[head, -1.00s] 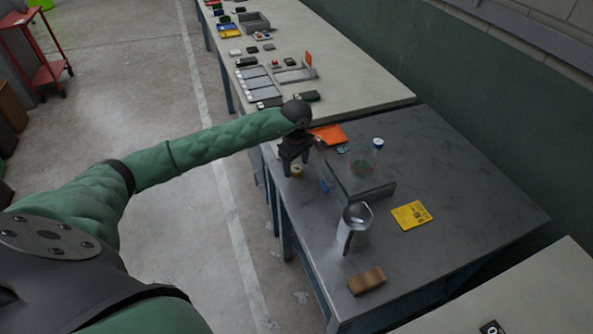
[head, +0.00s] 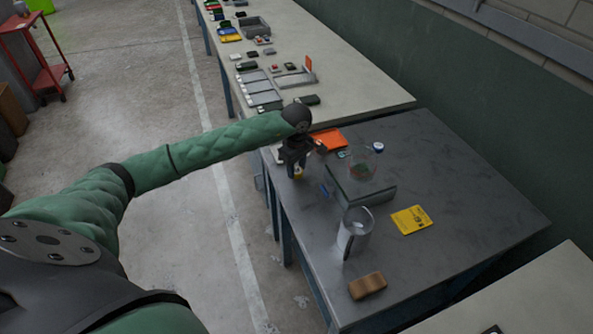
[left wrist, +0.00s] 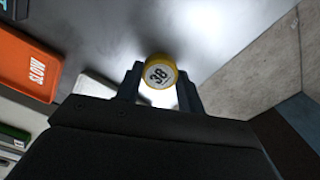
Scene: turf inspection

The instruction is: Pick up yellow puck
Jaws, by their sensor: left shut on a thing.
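The yellow puck (left wrist: 159,72) shows in the left wrist view as a short round piece with a yellow rim and a pale face marked 38. It sits between the two dark fingers of my left gripper (left wrist: 160,88), which is shut on it. In the head view the puck (head: 298,175) is a small yellow spot, partly hidden by my left gripper (head: 296,172), near the left edge of the dark table (head: 450,190). I cannot tell whether it still touches the table. My right gripper is in neither view.
Right of my gripper stand a grey block (head: 372,191) with a clear jar on it, and a metal jug (head: 355,232). A yellow card (head: 411,219) and a brown block (head: 367,286) lie nearer. An orange tray (head: 329,138) lies behind. The table's right side is clear.

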